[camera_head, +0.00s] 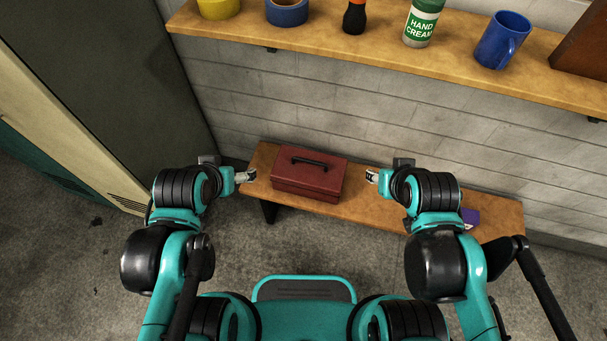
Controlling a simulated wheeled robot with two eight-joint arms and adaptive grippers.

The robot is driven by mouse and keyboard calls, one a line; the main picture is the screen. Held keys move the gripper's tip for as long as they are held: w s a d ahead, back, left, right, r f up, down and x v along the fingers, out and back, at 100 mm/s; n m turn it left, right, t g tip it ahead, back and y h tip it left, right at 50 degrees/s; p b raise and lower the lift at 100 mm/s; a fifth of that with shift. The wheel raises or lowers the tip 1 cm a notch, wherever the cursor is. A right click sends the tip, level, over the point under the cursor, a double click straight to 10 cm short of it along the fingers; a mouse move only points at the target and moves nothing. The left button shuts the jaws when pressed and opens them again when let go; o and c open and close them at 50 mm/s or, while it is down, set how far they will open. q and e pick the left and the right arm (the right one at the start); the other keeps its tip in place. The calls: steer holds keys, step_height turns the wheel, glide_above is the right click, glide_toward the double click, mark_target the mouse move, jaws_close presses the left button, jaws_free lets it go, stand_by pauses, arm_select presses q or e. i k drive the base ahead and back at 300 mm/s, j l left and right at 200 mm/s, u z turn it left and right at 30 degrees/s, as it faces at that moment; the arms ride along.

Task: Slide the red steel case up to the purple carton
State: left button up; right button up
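The red steel case (309,175) with a black top handle sits upright on the low wooden bench, toward its left end. The purple carton (470,217) is on the same bench to the right, mostly hidden behind my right arm. My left gripper (246,176) is just left of the case, with a small gap seeming to lie between them. My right gripper (371,176) is to the right of the case, apart from it. Neither gripper holds anything that I can see. The fingers are too small to tell whether they are open or shut.
The low bench (375,207) has bare wood between the case and the carton, partly covered by my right arm. A wall shelf (390,55) above holds a blue mug (503,40), a hand cream bottle (421,24), and tape rolls. A dark cabinet (110,70) stands at left.

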mark_target(309, 173)
steer(key=j+u, duration=0.2)
steer(key=u, duration=0.2)
steer(key=k+j+u, duration=0.1)
steer(key=u, duration=0.3)
steer(key=j+u, duration=0.35)
